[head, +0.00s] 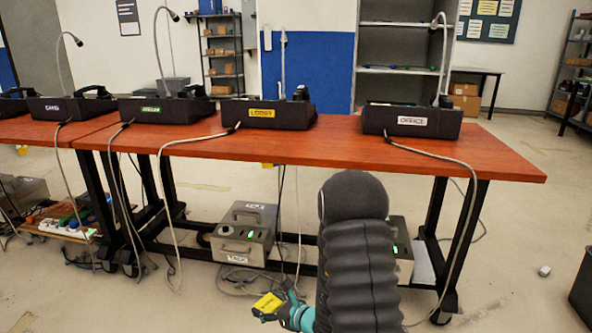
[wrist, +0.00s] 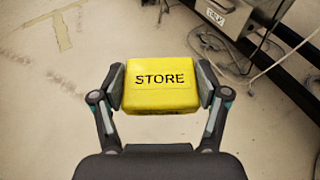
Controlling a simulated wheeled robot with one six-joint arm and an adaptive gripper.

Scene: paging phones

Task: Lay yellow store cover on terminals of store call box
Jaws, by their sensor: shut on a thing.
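The yellow store cover (wrist: 161,92) is a box-shaped piece with STORE in black letters. My gripper (wrist: 160,88) is shut on it, one finger pad on each side. In the head view my gripper (head: 283,302) holds the cover (head: 269,303) low in front of the table, above the floor. My dark arm hides part of the scene behind it. I see no box labelled store in either view, and no store terminals.
The wooden table (head: 330,147) carries paging units, including the lobby unit (head: 268,113) and the office unit (head: 412,120). Below stand a grey labelled box (head: 243,235) and another grey box (head: 402,250). Cables hang and lie on the floor. A power strip (head: 65,228) lies at left.

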